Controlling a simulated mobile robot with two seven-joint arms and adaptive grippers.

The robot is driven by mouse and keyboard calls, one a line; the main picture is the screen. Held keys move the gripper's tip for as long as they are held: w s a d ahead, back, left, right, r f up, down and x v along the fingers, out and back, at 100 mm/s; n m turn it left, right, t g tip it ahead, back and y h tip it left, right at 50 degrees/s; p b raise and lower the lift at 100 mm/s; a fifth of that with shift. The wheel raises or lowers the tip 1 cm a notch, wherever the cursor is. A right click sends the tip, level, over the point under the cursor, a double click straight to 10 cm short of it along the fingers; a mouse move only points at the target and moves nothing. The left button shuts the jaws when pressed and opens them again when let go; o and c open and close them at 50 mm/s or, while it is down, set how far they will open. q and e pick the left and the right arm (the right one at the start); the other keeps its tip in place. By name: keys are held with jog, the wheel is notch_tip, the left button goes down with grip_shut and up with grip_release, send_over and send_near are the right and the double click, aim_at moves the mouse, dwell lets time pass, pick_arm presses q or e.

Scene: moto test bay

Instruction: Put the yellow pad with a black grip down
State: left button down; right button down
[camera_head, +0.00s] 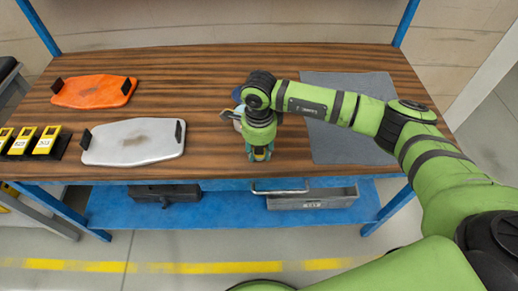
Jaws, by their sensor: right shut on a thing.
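My right gripper (259,152) points down over the front middle of the wooden workbench (215,120). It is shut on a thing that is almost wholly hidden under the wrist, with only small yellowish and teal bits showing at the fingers. I take this to be the yellow pad with a black grip, but its shape and grip cannot be made out. Whether it touches the bench top is hidden too. My left gripper is not in view.
An orange plate (95,91) and a pale grey plate (133,142), both with black end pieces, lie at left. Several yellow devices (47,140) stand at far left. A grey mat (345,140) lies right. A blue-white object (236,112) is partly behind my wrist.

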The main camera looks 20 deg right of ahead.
aim_at(258, 148)
jog(key=c, duration=0.8)
grip_release()
jog(key=shift+c, duration=0.2)
jog(key=shift+r+p, duration=0.3)
jog(key=shift+p, duration=0.25)
jog(key=shift+r+p, duration=0.35)
jog(key=shift+p, duration=0.3)
jog(key=r+b, duration=0.2)
jog(key=r, duration=0.1)
jog(key=r+b, duration=0.1)
jog(key=r, duration=0.1)
jog(key=shift+s+a, duration=0.2)
jog(key=shift+s, duration=0.05)
jog(key=shift+r, duration=0.75)
jog(key=shift+s, duration=0.1)
